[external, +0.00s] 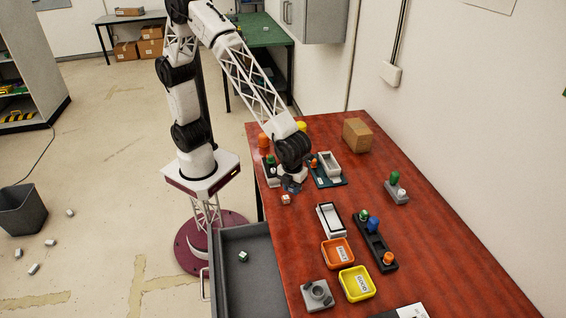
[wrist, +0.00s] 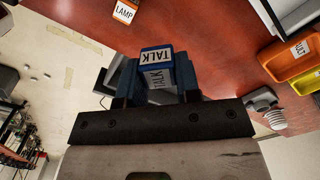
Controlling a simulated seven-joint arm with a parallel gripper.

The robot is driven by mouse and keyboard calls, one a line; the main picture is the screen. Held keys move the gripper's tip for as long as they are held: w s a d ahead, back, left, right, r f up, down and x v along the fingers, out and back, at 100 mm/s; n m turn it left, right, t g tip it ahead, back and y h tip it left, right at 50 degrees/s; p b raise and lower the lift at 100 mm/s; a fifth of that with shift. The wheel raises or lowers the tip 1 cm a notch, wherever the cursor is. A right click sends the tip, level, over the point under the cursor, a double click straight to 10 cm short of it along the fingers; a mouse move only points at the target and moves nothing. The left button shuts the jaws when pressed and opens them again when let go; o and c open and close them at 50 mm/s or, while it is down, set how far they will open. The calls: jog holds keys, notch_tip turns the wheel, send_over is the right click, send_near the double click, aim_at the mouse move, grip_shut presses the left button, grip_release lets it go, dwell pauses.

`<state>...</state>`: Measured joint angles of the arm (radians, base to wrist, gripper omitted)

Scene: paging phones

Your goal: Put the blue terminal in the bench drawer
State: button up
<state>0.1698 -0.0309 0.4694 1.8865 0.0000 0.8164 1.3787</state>
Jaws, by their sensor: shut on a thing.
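My gripper (wrist: 156,85) is shut on a blue terminal (wrist: 157,56) with a white TALK label, which sits between its two fingers in the wrist view. The grey bench drawer (external: 222,247) stands pulled out at the bench's left side, below and nearer the camera than my gripper. A small green and white block (external: 243,257) lies in it.
A small orange and white block (external: 286,199), labelled LAMP in the wrist view (wrist: 125,11), is close to my gripper. An orange tray (external: 326,262) and a yellow GOOD tray (external: 343,294) stand along the bench. A cardboard box (external: 357,135) is at the back.

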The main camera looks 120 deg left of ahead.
jog(key=s+d+n, duration=0.4)
jog(key=s+d, duration=0.3)
jog(key=d, duration=0.3)
jog(key=s+d+n, duration=0.5)
jog(key=s+d, duration=0.1)
jog(key=d, duration=0.4)
notch_tip(320, 180, down, 18)
jog(key=shift+s+a+r, duration=0.15)
jog(key=shift+r, duration=0.05)
send_over(253, 283)
jog(key=shift+f, duration=0.75)
jog(key=shift+f, duration=1.75)
jog(key=shift+f, duration=0.15)
